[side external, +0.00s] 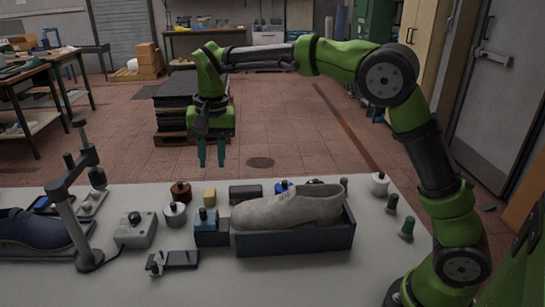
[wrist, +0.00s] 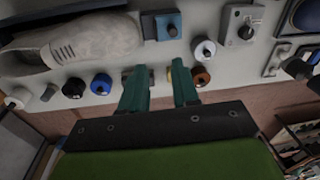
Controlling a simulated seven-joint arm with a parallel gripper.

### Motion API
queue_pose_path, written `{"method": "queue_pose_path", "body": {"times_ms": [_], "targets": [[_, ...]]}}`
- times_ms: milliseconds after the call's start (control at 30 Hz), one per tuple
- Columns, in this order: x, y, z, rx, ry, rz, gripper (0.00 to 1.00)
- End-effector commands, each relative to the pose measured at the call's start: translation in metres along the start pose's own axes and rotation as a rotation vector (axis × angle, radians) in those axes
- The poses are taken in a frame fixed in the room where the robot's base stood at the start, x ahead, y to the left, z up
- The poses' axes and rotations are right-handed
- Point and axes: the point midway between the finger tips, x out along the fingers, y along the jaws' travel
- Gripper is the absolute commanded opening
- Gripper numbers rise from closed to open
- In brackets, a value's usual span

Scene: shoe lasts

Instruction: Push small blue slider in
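My gripper (side external: 211,160) hangs open and empty, pointing down, above the far edge of the table; its two teal fingers also show apart in the wrist view (wrist: 159,68). A small blue block with a dark knob on top (side external: 210,229) stands against the left end of the shoe box; it shows in the wrist view (wrist: 168,27) too. A round blue knob (side external: 283,187) is partly hidden behind the shoe and shows in full in the wrist view (wrist: 101,84). I cannot tell for certain which of these is the slider. My gripper touches neither.
A beige shoe (side external: 290,208) lies in a dark open box (side external: 293,241). A grey switch box (side external: 136,230), brown knob (side external: 181,192), white knob (side external: 175,214), yellow block (side external: 210,196) and dark block (side external: 246,192) stand nearby. A clamp stand (side external: 75,200) rises at left. The front table is mostly clear.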

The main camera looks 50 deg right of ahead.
Motion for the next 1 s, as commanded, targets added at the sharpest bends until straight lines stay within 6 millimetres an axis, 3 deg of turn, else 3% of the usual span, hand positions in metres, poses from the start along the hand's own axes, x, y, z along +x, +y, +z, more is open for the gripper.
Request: {"method": "queue_pose_path", "body": {"times_ms": [67, 200, 367, 533, 667, 1000], "targets": [[0.011, -0.021, -0.008, 0.092, -0.006, 0.044, 0.30], [0.009, -0.040, -0.015, 0.264, -0.001, 0.082, 0.30], [-0.018, -0.043, -0.013, 0.437, -0.001, 0.077, 0.30], [-0.010, -0.040, -0.009, 0.491, -0.020, 0.098, 0.30], [0.008, -0.038, -0.008, 0.489, -0.021, 0.099, 0.30], [0.083, -0.032, -0.004, 0.487, -0.023, 0.098, 0.30]]}}
